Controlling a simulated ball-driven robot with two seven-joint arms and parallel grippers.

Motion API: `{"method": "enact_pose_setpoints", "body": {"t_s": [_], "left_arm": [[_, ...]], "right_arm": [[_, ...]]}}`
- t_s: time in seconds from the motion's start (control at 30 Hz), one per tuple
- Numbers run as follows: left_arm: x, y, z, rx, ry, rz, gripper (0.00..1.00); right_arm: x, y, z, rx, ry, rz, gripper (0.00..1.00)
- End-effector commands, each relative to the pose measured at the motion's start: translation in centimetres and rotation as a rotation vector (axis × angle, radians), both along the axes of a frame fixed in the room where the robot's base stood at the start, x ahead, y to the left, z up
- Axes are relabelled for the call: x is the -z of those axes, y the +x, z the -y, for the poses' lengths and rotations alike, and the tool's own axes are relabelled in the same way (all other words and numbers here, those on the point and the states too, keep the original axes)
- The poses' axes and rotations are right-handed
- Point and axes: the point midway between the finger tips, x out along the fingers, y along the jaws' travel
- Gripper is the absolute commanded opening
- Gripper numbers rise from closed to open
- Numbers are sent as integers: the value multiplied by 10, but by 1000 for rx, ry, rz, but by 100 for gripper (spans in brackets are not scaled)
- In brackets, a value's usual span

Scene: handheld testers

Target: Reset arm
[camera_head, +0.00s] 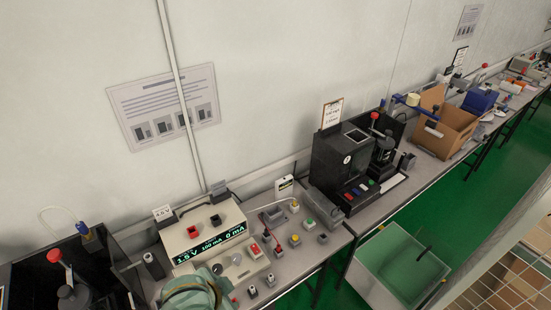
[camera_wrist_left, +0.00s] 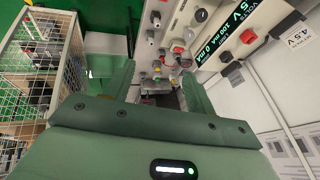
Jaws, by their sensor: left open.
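My left gripper (camera_wrist_left: 158,82) is green and stands open, with nothing between its fingers in the left wrist view. Part of my green left arm or gripper (camera_head: 195,293) shows at the bottom of the head view, in front of the bench tester. That tester (camera_head: 208,240) is a cream box with a green-lit display, knobs and buttons; it also shows in the left wrist view (camera_wrist_left: 215,50), beyond the fingers. No contact between the fingers and the tester can be seen. My right gripper is in neither view.
A black tester (camera_head: 340,160) stands on the bench to the right, and another dark one (camera_head: 75,275) at lower left. A cardboard box (camera_head: 455,120) is farther along. A translucent bin (camera_head: 400,265) stands on the green floor. A wire cage (camera_wrist_left: 40,60) is left in the wrist view.

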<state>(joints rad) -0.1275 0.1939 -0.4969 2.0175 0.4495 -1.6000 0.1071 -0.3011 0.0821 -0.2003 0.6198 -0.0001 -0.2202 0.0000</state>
Motion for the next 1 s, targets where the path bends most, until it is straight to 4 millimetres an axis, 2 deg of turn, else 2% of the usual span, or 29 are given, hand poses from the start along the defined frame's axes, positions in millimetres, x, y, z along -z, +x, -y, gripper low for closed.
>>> {"method": "enact_pose_setpoints", "body": {"t_s": [0.1, 0.2, 0.5, 0.6, 0.67, 0.87, 0.97, 1.0], "left_arm": [[-23, -19, -53, -129, 71, 79, 56], [-40, -33, -92, -210, 144, 126, 56], [-89, -82, -183, -386, 369, 202, 56], [-41, -74, -174, -366, 337, 168, 56], [-17, -71, -170, -359, 320, 150, 56], [72, -71, -156, -343, 258, 78, 56], [129, -77, -148, -339, 220, 29, 56], [157, -82, -145, -339, 202, 7, 56]], "right_arm": [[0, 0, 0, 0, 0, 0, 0], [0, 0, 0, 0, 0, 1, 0], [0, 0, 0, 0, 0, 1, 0], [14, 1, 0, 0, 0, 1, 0], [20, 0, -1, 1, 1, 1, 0], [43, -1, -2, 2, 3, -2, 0], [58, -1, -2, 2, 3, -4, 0], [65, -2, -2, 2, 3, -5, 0]]}}
